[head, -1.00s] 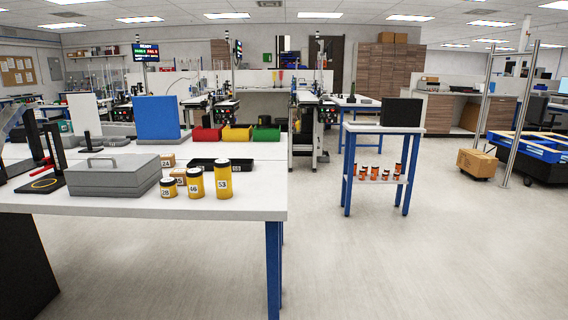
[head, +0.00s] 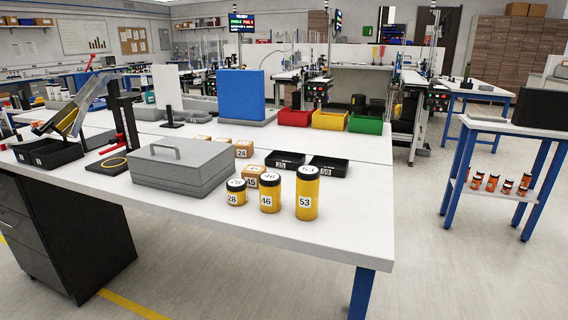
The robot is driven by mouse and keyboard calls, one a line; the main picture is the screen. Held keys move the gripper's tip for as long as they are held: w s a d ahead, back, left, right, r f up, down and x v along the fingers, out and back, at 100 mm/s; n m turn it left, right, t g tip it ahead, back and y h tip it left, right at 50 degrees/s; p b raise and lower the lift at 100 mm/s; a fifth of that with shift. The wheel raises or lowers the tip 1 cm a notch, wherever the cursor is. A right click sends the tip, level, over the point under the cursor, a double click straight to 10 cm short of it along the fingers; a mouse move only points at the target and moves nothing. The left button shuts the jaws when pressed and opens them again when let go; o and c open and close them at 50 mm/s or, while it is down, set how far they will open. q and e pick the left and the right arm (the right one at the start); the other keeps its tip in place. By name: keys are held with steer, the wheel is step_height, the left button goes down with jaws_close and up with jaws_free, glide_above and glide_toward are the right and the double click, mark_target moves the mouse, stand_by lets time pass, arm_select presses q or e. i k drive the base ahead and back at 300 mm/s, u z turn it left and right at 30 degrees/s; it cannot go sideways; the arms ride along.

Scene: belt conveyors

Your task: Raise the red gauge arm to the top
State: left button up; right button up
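The red gauge arm (head: 117,141) sits low on a black upright gauge post (head: 128,122), near the level of its base. The post stands on a flat black base (head: 108,164) marked with a yellow ring, on the white table left of the grey lidded box. The red arm is small in the view, and its exact tilt is hard to tell. Neither of my grippers is in the head view.
The grey box (head: 182,168) stands close right of the gauge. A tilted metal chute (head: 88,100) and a black bin (head: 48,154) are on its left. Yellow jars (head: 307,196) stand near the table's front edge. A blue panel (head: 240,98) stands behind.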

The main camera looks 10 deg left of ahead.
mark_target(119, 140)
steer(key=u, duration=1.3)
